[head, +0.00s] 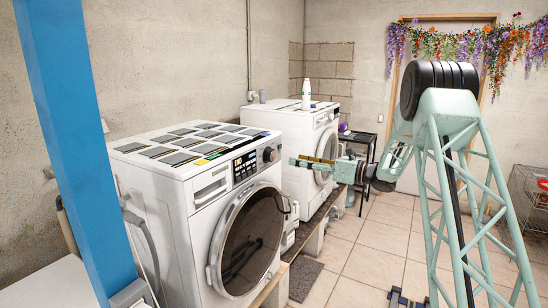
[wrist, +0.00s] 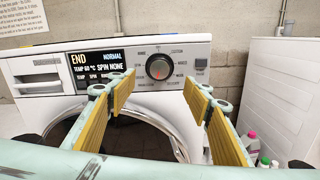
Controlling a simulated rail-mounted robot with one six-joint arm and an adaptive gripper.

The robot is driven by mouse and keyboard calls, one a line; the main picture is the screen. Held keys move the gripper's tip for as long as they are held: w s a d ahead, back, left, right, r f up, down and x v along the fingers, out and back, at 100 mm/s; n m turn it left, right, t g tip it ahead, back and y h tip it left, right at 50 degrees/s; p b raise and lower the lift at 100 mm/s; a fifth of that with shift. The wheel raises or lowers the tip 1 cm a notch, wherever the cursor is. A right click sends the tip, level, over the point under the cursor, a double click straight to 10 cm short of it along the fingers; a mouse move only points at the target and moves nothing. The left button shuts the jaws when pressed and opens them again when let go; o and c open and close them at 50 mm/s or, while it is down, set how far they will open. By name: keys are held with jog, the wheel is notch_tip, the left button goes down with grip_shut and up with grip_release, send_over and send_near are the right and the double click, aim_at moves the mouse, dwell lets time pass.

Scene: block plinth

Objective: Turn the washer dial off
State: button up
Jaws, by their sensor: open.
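The front white washer (head: 170,195) has a round dark dial (head: 270,154) on its front panel, right of the display. In the wrist view the dial (wrist: 158,67) is ringed by small printed labels, with a reddish mark at its lower part. The lit display (wrist: 97,68) reads END, NORMAL, TEMP 60 °C and a SPIN setting. My gripper (head: 293,161) is open and empty, in front of the panel and apart from it. In the wrist view its yellow-padded fingers (wrist: 160,88) spread to either side, below the dial. Nothing hides the dial.
The washer's round glass door (head: 250,240) lies below the dial. A second white machine (head: 290,122) stands behind, with a white bottle (head: 306,95) on top. A small dark table (head: 358,140) stands beyond. The tiled floor (head: 350,260) in front is mostly clear.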

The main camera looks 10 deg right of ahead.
aim_at(273, 155)
jog(key=b+x, duration=0.1)
jog(key=x, duration=1.1)
jog(key=shift+w+a, duration=0.1)
jog(key=shift+a, duration=0.05)
jog(key=shift+c, duration=0.5)
jog(key=c, duration=0.7)
